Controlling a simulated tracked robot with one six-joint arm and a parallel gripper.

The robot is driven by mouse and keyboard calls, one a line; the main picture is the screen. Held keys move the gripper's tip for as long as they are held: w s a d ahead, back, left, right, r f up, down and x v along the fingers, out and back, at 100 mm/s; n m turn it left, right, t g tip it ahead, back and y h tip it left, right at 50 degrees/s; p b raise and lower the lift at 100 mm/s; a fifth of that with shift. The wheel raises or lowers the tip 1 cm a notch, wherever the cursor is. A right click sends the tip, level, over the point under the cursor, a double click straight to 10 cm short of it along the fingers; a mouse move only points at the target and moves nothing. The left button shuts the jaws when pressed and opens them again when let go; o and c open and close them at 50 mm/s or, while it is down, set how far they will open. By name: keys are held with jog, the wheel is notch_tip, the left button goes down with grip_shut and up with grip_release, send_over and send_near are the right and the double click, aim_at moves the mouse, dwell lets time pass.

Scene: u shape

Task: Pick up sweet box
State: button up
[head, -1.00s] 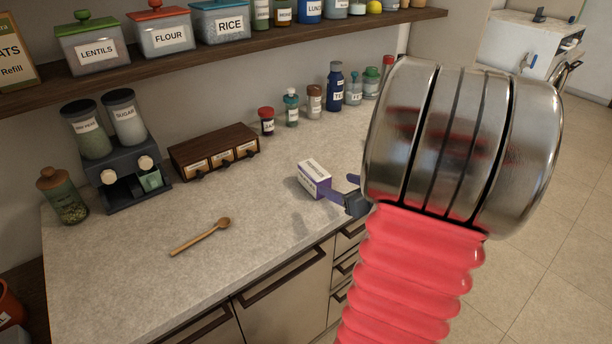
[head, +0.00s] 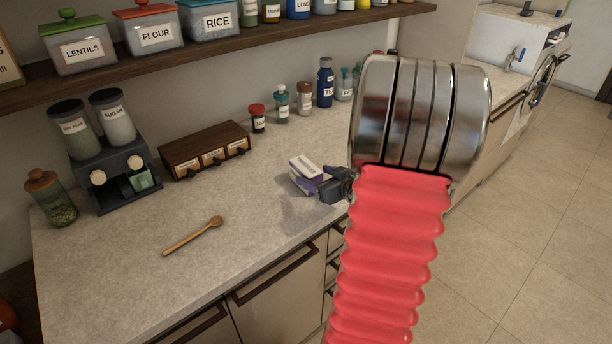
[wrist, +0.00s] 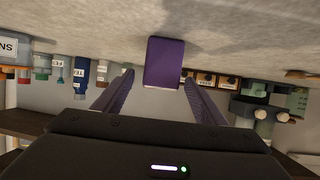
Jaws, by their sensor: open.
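The sweet box is a small white and purple box (head: 306,174) on the grey countertop, right of the wooden drawer unit in the head view. In the wrist view the purple face of the box (wrist: 164,62) shows, centred just ahead of the gap between the fingers. My gripper (head: 326,186) is open at the near right side of the box in the head view, and part of it is hidden by my arm. In the wrist view the two purple fingers of my gripper (wrist: 158,84) stand apart, one on each side of the box's near end. I cannot tell whether they touch it.
A wooden spoon (head: 193,236) lies on the counter at the left. A small wooden drawer unit (head: 206,150), a dispenser with two jars (head: 124,178) and several bottles stand along the wall. A shelf (head: 240,43) runs above. The counter around the box is clear.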

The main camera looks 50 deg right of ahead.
jog(key=shift+w+d+f, duration=0.1)
jog(key=shift+w+f, duration=0.1)
jog(key=shift+w, duration=0.25)
jog(key=shift+w, duration=0.1)
jog(key=shift+x, duration=2.55)
jog(key=shift+f, duration=0.15)
jog(key=shift+c, duration=0.2)
jog(key=c, duration=1.2)
